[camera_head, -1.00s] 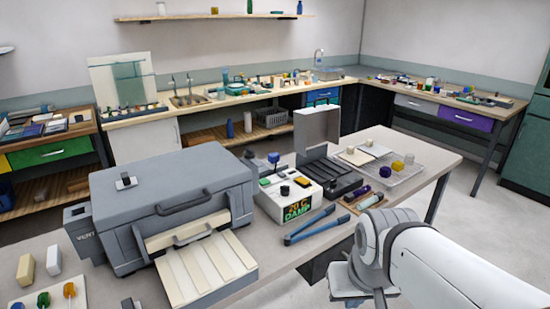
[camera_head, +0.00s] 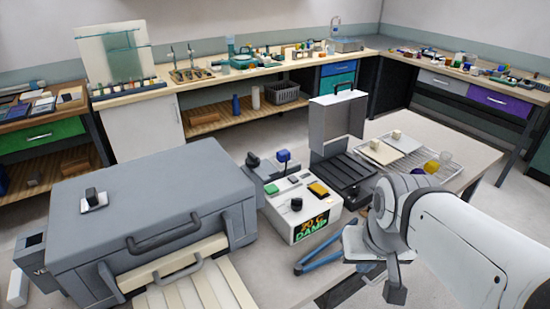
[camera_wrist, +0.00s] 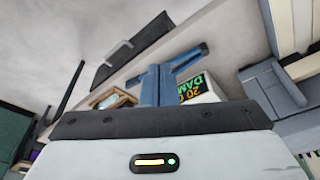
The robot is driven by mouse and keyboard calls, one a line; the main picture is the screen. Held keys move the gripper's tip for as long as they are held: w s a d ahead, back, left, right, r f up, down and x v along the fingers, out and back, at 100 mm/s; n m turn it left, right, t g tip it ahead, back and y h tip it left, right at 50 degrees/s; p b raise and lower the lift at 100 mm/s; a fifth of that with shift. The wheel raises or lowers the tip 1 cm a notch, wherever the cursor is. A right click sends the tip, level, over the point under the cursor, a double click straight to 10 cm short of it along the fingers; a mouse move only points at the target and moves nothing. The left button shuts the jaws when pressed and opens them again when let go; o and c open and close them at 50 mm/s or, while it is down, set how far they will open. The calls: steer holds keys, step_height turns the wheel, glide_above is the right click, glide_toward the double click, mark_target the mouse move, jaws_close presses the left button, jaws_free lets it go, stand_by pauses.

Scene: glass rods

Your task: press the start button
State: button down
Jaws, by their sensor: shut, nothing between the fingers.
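A white control box (camera_head: 300,212) stands on the bench right of a big grey case. Its display (camera_head: 313,226) reads "20 C" and "DAMP". Its top has a green button (camera_head: 271,188), a black round knob (camera_head: 296,203), a yellow button (camera_head: 318,189) and a small dark piece. No label tells which one is the start button. My gripper (camera_head: 396,291) is shut and empty, to the right of the box and apart from it, nearer the camera. In the wrist view the display (camera_wrist: 193,88) shows upside down; the buttons are hidden there.
The grey lidded case (camera_head: 145,205) fills the left of the bench. Blue tongs (camera_head: 308,264) lie in front of the box. A dark ribbed tray with a raised lid (camera_head: 338,120) stands behind it. A wire rack (camera_head: 412,160) is at right.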

steer(key=w+a+r+m+y+p, duration=0.4)
steer(key=w+a, duration=0.3)
steer(key=w, duration=0.3)
steer(key=m+t+y+p, duration=0.35)
steer(key=m+p, duration=0.35)
steer(key=m, duration=0.7)
glide_above(274, 190)
step_height(274, 190, down, 4)
steer(key=shift+r+h, duration=0.1)
steer(key=shift+h, duration=0.35)
step_height(274, 190, down, 8)
steer(key=b, duration=0.6)
steer(key=shift+f, duration=0.2)
steer(key=shift+f+b, duration=0.2)
steer(key=shift+b, duration=0.35)
steer(key=shift+f, duration=0.15)
steer(key=shift+w+f+b, duration=0.1)
steer(key=shift+f+b, duration=0.2)
steer(key=shift+b, duration=0.3)
